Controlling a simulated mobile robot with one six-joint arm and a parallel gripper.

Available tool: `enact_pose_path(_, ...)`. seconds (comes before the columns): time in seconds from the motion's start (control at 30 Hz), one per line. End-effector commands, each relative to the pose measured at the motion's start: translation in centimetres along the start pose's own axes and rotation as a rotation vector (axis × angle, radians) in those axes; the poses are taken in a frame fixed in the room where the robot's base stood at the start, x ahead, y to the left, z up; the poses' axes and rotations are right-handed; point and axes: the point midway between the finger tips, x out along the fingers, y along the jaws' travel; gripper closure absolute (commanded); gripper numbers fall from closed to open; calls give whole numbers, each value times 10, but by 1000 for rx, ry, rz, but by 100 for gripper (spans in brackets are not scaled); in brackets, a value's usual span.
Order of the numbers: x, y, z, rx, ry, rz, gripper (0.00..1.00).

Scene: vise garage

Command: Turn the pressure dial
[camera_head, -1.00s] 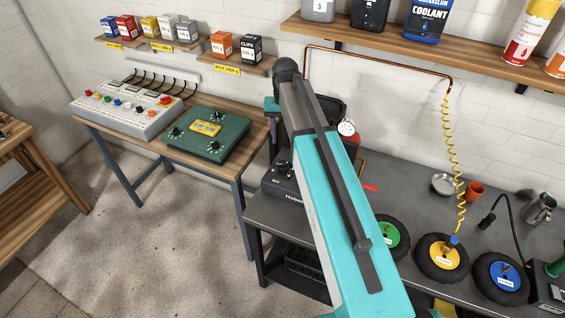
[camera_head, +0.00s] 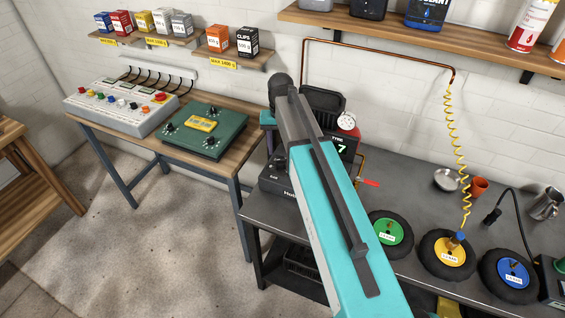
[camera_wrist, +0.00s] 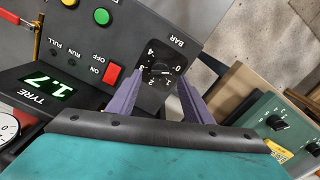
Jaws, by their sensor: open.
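The pressure dial (camera_wrist: 161,69) is a small dark knob on a black panel marked BAR in the wrist view, with a scale from 0 to 4 around it. My gripper (camera_wrist: 163,78) is open, with one purple finger on each side of the dial in the picture. I cannot tell whether the fingers touch it. A green TYRE display (camera_wrist: 46,86) reads 1.7 there. Part of the display (camera_head: 341,147) shows right of the arm, on the black compressor (camera_head: 277,181).
A red ON switch (camera_wrist: 112,74) and a green button (camera_wrist: 102,16) sit beside the dial. A round white gauge (camera_head: 347,121) and a red lever (camera_head: 369,182) are close to my arm. A green box (camera_head: 205,131) is on the left table.

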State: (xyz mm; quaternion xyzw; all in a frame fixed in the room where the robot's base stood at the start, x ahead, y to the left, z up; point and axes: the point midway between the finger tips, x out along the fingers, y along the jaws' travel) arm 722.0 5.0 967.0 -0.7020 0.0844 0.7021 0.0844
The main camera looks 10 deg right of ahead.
Motion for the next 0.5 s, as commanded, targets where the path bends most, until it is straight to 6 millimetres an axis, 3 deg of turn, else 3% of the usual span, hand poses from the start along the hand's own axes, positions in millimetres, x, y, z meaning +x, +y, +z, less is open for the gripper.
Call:
enact_pose_path(0.2, 28, 0, 0, -1, 0, 0, 54)
enact_pose_path(0.5, 54, -1, 0, -1, 0, 0, 54)
